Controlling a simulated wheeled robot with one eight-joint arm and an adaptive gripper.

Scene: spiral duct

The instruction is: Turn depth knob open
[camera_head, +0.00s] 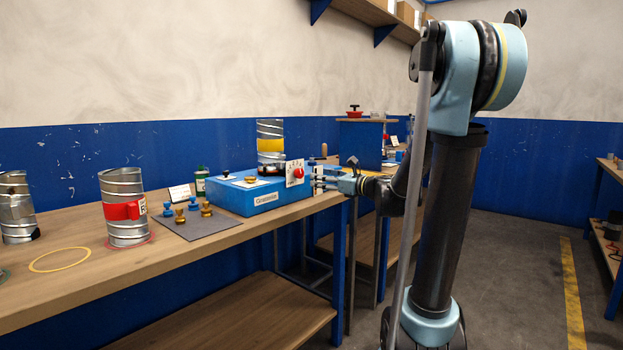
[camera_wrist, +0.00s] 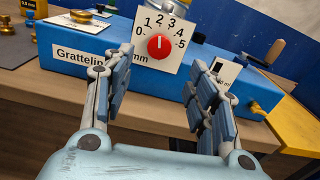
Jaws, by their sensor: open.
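The depth knob is a red round knob (camera_wrist: 159,47) on a white dial plate (camera_wrist: 145,27) marked 0 to 5, fixed to the front of a blue box (camera_wrist: 90,49). Its white pointer line stands upright, toward the 2 to 3 marks. In the head view the red knob (camera_head: 298,173) sits at the right end of the blue box (camera_head: 262,198). My gripper (camera_wrist: 165,72) is open, its two blue fingers apart in front of the box, with the knob beyond and between them. The fingers do not touch the knob. In the head view my gripper (camera_head: 322,179) is right of the dial.
The box stands on a wooden workbench (camera_head: 75,270). A grey mat (camera_head: 215,228) with small brass and blue knobs lies left of it. A metal duct with a red band (camera_head: 122,211) stands farther left. A crank handle (camera_wrist: 275,50) is right of the dial.

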